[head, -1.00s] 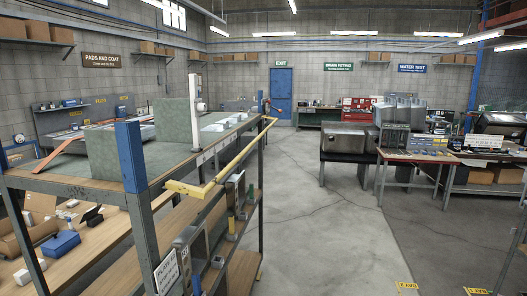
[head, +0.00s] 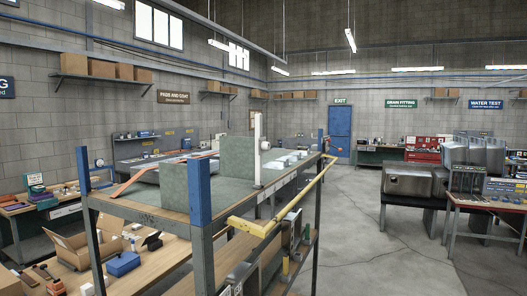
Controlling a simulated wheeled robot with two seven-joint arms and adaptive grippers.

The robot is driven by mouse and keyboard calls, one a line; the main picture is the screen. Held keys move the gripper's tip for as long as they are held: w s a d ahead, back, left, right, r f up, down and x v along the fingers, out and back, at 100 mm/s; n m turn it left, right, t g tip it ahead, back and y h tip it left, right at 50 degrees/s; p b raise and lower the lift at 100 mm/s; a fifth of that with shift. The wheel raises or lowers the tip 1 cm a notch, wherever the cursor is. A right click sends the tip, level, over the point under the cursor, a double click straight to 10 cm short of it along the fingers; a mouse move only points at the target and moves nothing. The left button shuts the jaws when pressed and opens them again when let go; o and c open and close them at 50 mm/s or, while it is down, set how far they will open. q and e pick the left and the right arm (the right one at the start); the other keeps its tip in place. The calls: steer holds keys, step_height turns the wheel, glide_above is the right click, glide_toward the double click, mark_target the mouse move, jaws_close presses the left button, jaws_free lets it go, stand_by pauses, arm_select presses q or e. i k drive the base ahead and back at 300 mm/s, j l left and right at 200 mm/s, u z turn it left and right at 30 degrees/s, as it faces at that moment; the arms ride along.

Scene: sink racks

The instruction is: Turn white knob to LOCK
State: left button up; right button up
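A white upright post (head: 257,163) stands on the near rack, at the edge of its grey-green top. A small round white knob (head: 265,146) sticks out from the post's right side. It is too small to read any LOCK mark or tell how it is turned. A yellow bar (head: 292,205) runs along the rack's right side, below and right of the post. Neither of my grippers shows in the head view.
The rack has blue corner posts (head: 200,189) and a grey-green block (head: 236,156) on top. A wooden bench with a blue box (head: 123,263) lies at the lower left. Open concrete floor (head: 365,215) lies right of the rack, before a steel sink (head: 408,180).

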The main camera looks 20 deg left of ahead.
mark_target(265, 146)
steer(key=i+l+u, duration=0.15)
steer(key=u, duration=0.3)
steer(key=i+l+u, duration=0.1)
steer(key=u, duration=0.35)
steer(key=l+u, duration=0.4)
steer(key=i+l+u, duration=0.1)
steer(key=u, duration=0.35)
